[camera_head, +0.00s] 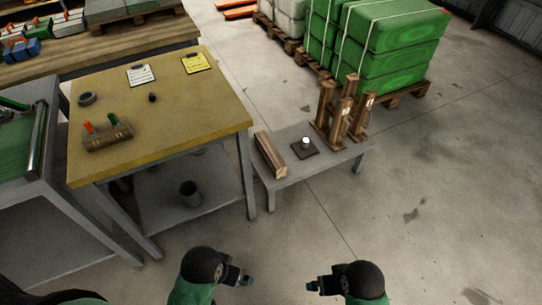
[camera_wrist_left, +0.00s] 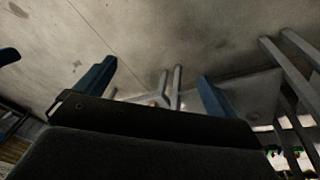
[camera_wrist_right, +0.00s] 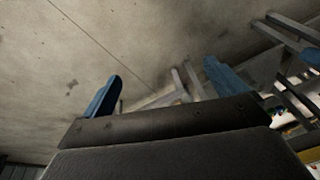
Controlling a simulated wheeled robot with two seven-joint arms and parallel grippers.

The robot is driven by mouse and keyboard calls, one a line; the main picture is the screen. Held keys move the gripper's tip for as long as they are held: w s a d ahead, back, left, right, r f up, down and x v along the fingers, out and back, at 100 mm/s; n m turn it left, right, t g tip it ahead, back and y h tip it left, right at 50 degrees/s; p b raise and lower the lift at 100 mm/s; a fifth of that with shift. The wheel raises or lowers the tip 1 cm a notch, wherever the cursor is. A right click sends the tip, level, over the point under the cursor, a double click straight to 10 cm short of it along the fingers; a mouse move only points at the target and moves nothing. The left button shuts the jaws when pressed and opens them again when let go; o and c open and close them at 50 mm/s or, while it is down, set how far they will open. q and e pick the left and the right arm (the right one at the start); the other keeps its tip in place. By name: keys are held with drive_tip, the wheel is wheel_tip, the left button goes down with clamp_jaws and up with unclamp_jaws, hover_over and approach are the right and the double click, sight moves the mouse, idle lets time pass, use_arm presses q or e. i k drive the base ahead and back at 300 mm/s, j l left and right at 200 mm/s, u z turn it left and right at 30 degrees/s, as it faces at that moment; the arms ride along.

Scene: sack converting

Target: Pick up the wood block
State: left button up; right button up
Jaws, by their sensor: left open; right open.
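A long brown wood block (camera_head: 270,154) lies on the left part of a low grey table (camera_head: 318,170) in the head view. My left gripper (camera_head: 248,281) is in front of the table, at the bottom middle of the head view, well apart from the block. Its two blue fingers stand apart with nothing between them in the left wrist view (camera_wrist_left: 155,85). My right gripper (camera_head: 312,286) is to its right, also away from the table. Its fingers are spread and empty in the right wrist view (camera_wrist_right: 163,88). I cannot make out the block clearly in either wrist view.
A dark plate with a white-topped piece (camera_head: 305,147) and a rack of upright wooden posts (camera_head: 342,112) share the low table. A taller yellow-topped table (camera_head: 200,110) stands close on the left, with a wooden tool holder (camera_head: 107,138). Open floor lies in front and right.

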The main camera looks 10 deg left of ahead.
sight(277, 165)
drive_tip(key=i+l+u, duration=0.2)
drive_tip(key=l+u, duration=0.15)
drive_tip(key=l, duration=0.3)
drive_tip(key=i+l+u, duration=0.15)
drive_tip(key=l+u, duration=0.2)
drive_tip(key=l, duration=0.35)
drive_tip(key=l+u, duration=0.35)
drive_tip(key=l, duration=0.4)
